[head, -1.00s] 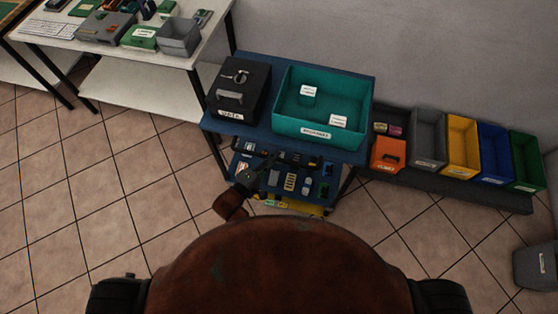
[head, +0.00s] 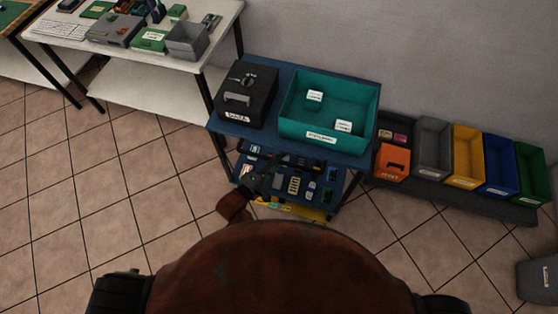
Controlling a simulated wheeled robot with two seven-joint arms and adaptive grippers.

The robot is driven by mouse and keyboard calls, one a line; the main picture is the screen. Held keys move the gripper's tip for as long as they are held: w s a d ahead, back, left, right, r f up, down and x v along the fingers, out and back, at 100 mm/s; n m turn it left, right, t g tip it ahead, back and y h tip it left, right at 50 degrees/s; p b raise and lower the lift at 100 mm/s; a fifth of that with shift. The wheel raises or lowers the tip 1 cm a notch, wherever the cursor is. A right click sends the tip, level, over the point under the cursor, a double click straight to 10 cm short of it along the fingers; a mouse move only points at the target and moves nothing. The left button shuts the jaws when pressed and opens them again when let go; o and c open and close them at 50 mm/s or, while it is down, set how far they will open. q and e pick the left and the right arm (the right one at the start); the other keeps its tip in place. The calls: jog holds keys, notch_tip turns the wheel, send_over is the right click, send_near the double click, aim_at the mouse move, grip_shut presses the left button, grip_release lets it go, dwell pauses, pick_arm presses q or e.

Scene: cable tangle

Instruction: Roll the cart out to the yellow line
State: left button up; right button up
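The cart is a blue metal trolley (head: 290,68) with dark legs, standing against the grey wall in the head view. Its lower shelf holds several small parts, and something yellow (head: 298,210) shows beneath it. My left gripper (head: 270,162) reaches over the cart's front side, just below the top's front edge. It is dark and small against the shelf, so I cannot tell whether its fingers are open or touching the cart. My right gripper is out of view. I see no clear yellow line on the floor.
A black box (head: 259,107) and a teal bin (head: 324,138) stand on the cart top. A low rack with coloured bins (head: 466,168) is to the right. A white workbench (head: 222,30) is at the upper left. Tiled floor (head: 90,215) is clear at left.

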pick_arm(q)
jog(key=v, duration=1.1)
jog(key=shift+s+a, duration=0.2)
jog(key=shift+s, duration=0.05)
jog(key=shift+r, duration=0.1)
